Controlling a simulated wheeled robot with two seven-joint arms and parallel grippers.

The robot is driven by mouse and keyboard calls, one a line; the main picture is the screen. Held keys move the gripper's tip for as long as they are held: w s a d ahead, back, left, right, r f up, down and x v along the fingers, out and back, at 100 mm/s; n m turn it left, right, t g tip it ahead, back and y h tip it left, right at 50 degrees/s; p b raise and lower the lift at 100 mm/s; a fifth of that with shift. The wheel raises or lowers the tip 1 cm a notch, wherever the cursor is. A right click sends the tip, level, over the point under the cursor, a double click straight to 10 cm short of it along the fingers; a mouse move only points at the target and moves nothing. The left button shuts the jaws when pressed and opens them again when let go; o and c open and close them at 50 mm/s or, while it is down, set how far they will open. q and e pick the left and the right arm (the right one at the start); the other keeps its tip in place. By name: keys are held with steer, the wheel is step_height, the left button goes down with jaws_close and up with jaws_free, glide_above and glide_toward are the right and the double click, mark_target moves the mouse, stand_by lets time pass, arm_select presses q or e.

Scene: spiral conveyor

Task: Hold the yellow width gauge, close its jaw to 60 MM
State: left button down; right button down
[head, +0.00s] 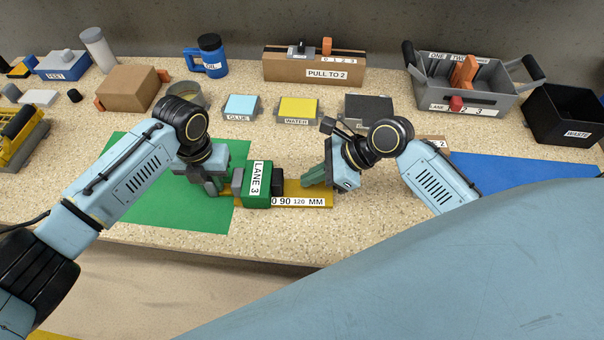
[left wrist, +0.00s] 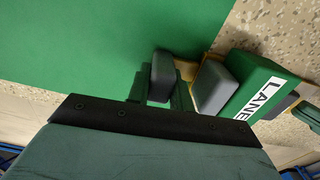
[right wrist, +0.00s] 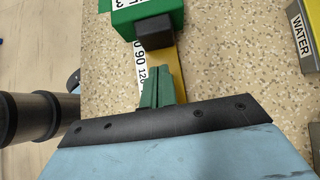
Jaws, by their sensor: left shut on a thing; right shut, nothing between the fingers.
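The yellow width gauge (head: 318,194) lies on the counter, its bar running left to right with a scale ending in 90, 120 MM. A green block (head: 250,186) marked LANE 3, with a black piece on its right side, sits over the bar. Its left end and the lower numbers are hidden.
A green mat (head: 190,215) lies at the left and a blue mat (head: 520,178) at the right. Behind stand the GLUE (head: 240,107) and WATER (head: 298,110) blocks, a PULL TO 2 box (head: 312,67), a grey lane bin (head: 470,80) and a black WASTE bin (head: 565,115).

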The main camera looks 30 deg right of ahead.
arm_select(q)
steer(key=shift+s+f, duration=0.1)
steer(key=shift+f, duration=0.05)
arm_select(e)
steer(key=v, duration=1)
steer(key=shift+s+d, duration=0.25)
steer(key=shift+d, duration=0.05)
arm_select(q)
steer(key=c, duration=1.2)
jaws_free()
steer(key=shift+o, duration=0.2)
step_height(320, 180, up, 12)
